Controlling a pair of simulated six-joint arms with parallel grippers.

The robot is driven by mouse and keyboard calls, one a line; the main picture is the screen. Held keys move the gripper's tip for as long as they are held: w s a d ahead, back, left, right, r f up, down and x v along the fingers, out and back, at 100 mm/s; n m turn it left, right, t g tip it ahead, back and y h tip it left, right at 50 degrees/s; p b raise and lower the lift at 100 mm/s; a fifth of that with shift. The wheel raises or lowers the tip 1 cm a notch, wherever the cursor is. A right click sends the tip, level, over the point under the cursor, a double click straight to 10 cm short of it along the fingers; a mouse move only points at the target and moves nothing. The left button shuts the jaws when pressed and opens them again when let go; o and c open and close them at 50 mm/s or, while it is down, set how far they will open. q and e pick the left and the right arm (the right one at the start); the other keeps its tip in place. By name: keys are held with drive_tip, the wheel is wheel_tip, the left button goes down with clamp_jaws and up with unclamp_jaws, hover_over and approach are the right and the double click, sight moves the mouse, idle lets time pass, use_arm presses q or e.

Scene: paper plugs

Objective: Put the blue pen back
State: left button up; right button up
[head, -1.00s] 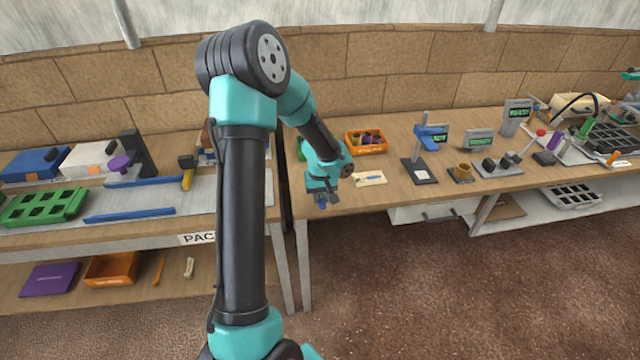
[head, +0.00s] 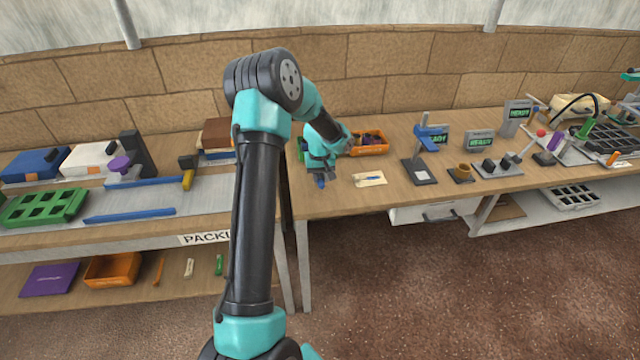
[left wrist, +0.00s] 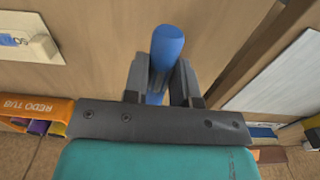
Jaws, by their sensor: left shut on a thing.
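The blue pen (left wrist: 167,45) is held between the two dark fingers of my left gripper (left wrist: 160,85) in the left wrist view, its rounded blue end toward the camera. In the head view my left gripper (head: 322,178) is over the near left end of the wooden bench, with a small blue bit of the pen (head: 320,182) showing below it. Most of the pen is hidden by the fingers. I cannot tell whether its lower end touches the bench. My right gripper is not in view.
An orange tub (head: 372,150) labelled REDO TUB in the left wrist view (left wrist: 45,108) holds several coloured pieces behind the gripper. A pale card (head: 369,179) lies to the right. A stand (head: 420,172) is farther right. A gap separates this bench from the packing bench.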

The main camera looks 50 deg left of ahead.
sight(320, 176)
use_arm(q)
drive_tip(key=shift+w+a+f, duration=0.2)
drive_tip(key=shift+f, duration=1.6)
drive_tip(key=shift+f, duration=0.15)
drive_tip(key=o, duration=0.9)
wheel_tip(320, 176, up, 12)
drive_tip(key=shift+r, duration=0.2)
